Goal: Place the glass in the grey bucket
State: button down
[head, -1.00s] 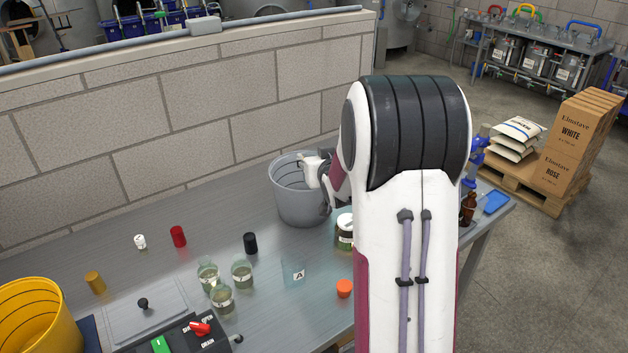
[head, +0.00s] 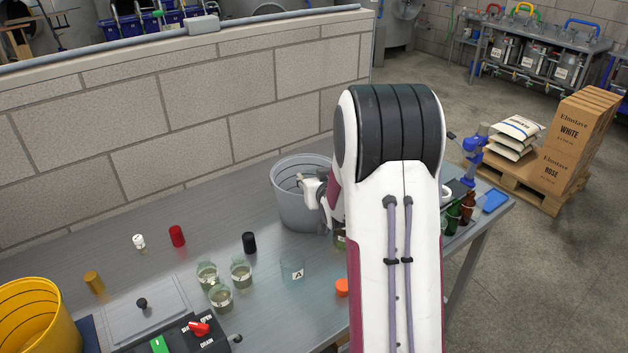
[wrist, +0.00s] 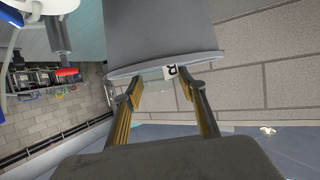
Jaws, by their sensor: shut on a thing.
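The grey bucket (head: 297,212) stands upright at the back of the metal table, against the block wall. My gripper (head: 303,181) is at the bucket's right side, about rim height, partly hidden by my own arm. In the wrist view, my gripper (wrist: 160,86) is shut on a clear glass (wrist: 153,76) with a white lettered label, hard to make out. The bucket (wrist: 160,32) fills the upper middle of that view, its rim just beyond the fingertips. Another clear vessel (head: 292,268) labelled A stands on the table in front of the bucket.
Several clear jars (head: 241,273) stand left of the labelled vessel. A black cap (head: 249,242), red cap (head: 177,236) and orange cap (head: 342,287) lie around. A yellow bucket (head: 40,325) is at lower left. Bottles (head: 467,206) stand at the right end.

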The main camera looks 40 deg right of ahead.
jog(key=shift+f, duration=0.3)
jog(key=shift+f, duration=0.3)
jog(key=c, duration=1.2)
grip_release()
jog(key=shift+c, duration=0.2)
jog(key=shift+r, duration=0.1)
jog(key=shift+r, duration=0.15)
jog(key=shift+s+r, duration=0.15)
jog(key=shift+s, duration=0.05)
jog(key=v, duration=1.1)
jog(key=shift+s, duration=0.25)
jog(key=shift+a, duration=0.2)
